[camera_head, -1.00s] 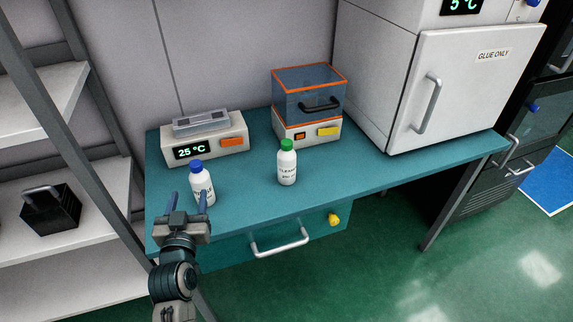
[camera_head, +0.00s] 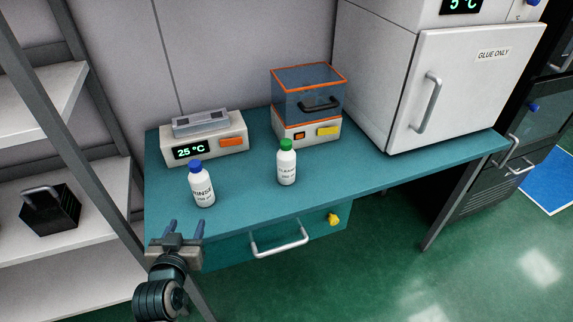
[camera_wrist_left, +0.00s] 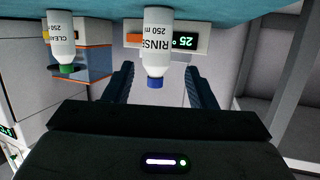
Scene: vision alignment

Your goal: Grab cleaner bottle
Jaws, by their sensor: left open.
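The cleaner bottle (camera_head: 286,164) is white with a green cap and stands upright on the teal bench, right of the rinse bottle. It also shows upside down at the left of the left wrist view (camera_wrist_left: 61,42). The rinse bottle (camera_head: 203,186) is white with a blue cap and stands upright; in the left wrist view (camera_wrist_left: 157,45) it appears between the fingers, beyond them. My left gripper (camera_head: 185,229) is open and empty at the bench's front left edge, in front of the rinse bottle and apart from both bottles. My right gripper is not in view.
A white device reading 25 °C (camera_head: 205,146) stands behind the rinse bottle. A clear-lidded box device (camera_head: 308,105) stands behind the cleaner bottle. A white "GLUE ONLY" cabinet (camera_head: 465,85) is at the right. A shelf rack (camera_head: 80,230) flanks the left. The bench (camera_head: 370,170) is clear right of the cleaner bottle.

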